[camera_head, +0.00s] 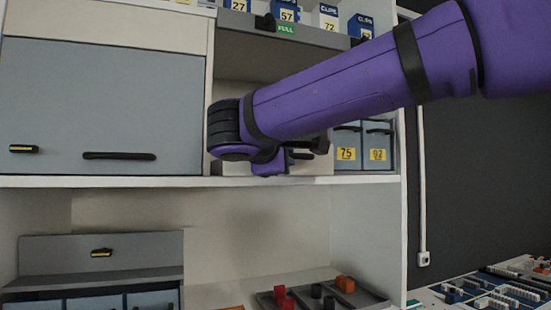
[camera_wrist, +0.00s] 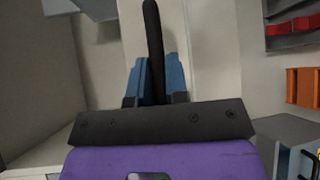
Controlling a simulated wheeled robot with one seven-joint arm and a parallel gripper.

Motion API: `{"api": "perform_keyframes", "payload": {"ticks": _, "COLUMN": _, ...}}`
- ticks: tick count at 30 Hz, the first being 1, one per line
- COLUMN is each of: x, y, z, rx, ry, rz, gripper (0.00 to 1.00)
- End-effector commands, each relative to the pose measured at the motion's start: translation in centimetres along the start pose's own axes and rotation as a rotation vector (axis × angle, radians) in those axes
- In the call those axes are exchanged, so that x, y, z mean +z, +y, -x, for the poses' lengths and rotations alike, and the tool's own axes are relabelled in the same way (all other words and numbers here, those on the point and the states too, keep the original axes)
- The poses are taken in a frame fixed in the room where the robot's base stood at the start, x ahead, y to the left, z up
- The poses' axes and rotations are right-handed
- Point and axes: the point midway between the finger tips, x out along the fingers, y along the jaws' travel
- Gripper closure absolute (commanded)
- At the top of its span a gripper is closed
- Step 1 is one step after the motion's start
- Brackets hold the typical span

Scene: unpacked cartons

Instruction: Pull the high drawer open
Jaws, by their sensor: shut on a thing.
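My gripper (camera_wrist: 154,85) has its two blue fingers shut on a long black bar handle (camera_wrist: 153,30) in the wrist view. The handle runs across a pale, off-white front (camera_wrist: 205,45), which I take for the high drawer. In the head view my purple arm reaches in from the upper right, and my gripper (camera_head: 302,155) is at the middle shelf bay, just above the shelf board. My wrist hides most of the drawer there, and its fingertips are hard to make out. How far the drawer stands open cannot be told.
A grey cabinet door (camera_head: 100,100) with a black handle is left of my wrist. Blue-grey bins (camera_head: 378,140) with yellow labels stand right of it. The white shelf board (camera_head: 120,182) runs below. A tray (camera_head: 370,298) with red and black pieces lies lower down.

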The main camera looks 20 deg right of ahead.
Motion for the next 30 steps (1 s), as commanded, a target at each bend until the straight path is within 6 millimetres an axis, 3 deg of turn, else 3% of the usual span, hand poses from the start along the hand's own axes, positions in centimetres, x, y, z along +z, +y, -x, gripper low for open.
{"api": "perform_keyframes", "payload": {"ticks": 6, "x": 4.2, "y": -1.2, "z": 4.1, "rx": 0.000, "ry": 0.000, "rz": -0.001, "gripper": 1.00}}
{"api": "perform_keyframes", "payload": {"ticks": 15, "x": 8.7, "y": -2.6, "z": 8.7, "rx": 0.000, "ry": -0.001, "rz": -0.001, "gripper": 1.00}}
{"api": "perform_keyframes", "payload": {"ticks": 21, "x": 10.5, "y": -3.2, "z": 10.4, "rx": -0.001, "ry": 0.000, "rz": 0.000, "gripper": 1.00}}
{"api": "perform_keyframes", "payload": {"ticks": 30, "x": 11.3, "y": -3.4, "z": 11.3, "rx": -0.001, "ry": 0.000, "rz": 0.001, "gripper": 1.00}}
